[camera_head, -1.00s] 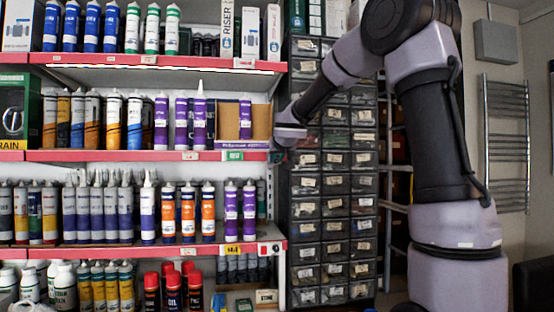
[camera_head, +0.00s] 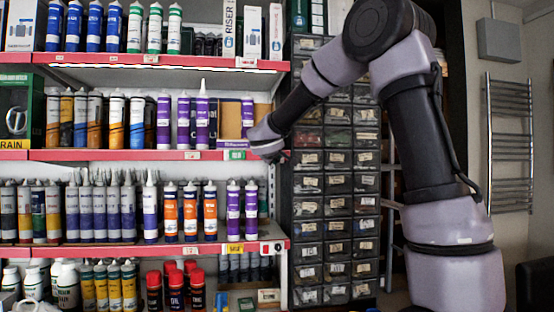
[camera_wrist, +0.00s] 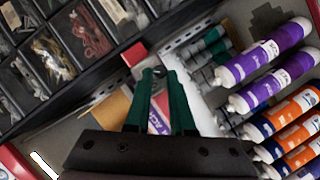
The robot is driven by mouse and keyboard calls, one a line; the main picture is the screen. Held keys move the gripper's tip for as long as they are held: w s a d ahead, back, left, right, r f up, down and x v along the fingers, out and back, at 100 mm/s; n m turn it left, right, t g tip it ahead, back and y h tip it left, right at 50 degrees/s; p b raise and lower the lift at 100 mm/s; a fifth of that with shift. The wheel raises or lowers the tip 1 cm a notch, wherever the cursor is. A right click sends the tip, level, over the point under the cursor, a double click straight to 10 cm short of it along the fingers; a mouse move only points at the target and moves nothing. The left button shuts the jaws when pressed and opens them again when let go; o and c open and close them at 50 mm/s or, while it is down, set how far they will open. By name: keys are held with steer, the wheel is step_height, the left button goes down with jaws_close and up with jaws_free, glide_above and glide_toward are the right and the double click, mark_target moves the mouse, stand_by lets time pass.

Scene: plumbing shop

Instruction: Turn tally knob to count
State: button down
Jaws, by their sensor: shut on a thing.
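My gripper (camera_wrist: 161,76) has its two green fingers closed on a small dark round part, which I take to be the tally knob (camera_wrist: 159,71). The fingers cover most of it, so its pointer and markings cannot be read. A red and whitish mount (camera_wrist: 135,54) shows just beyond the fingertips. In the head view my gripper (camera_head: 271,152) is at the right end of the middle shelf's red edge, and it hides the knob. A white panel (camera_head: 271,247) with a dark round part and a red spot sits at the right end of the shelf below.
Purple cartridges (camera_head: 250,209) stand on the lower shelf beneath my gripper. A purple-edged box (camera_head: 232,143) sits on the middle shelf to its left. The black drawer cabinet (camera_head: 338,185) stands close on the right. Open space lies in front of the shelves.

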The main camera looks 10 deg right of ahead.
steer(key=n, duration=0.1)
steer(key=n+t+h, duration=0.1)
steer(key=n, duration=0.1)
steer(key=shift+a+f+n+h, duration=0.15)
steer(key=shift+f+n+h, duration=0.15)
steer(key=shift+f, duration=0.05)
steer(key=shift+f+n+t+h, duration=0.15)
steer(key=shift+n+t, duration=0.15)
steer(key=shift+n, duration=0.35)
steer(key=shift+n+t+h, duration=0.15)
steer(key=shift+n+t, duration=0.15)
steer(key=shift+n, duration=0.35)
steer(key=c, duration=0.8)
jaws_free()
steer(key=v, duration=1)
steer(key=shift+s+a+f, duration=0.1)
steer(key=shift+s+a, duration=0.05)
steer(key=shift+s, duration=0.2)
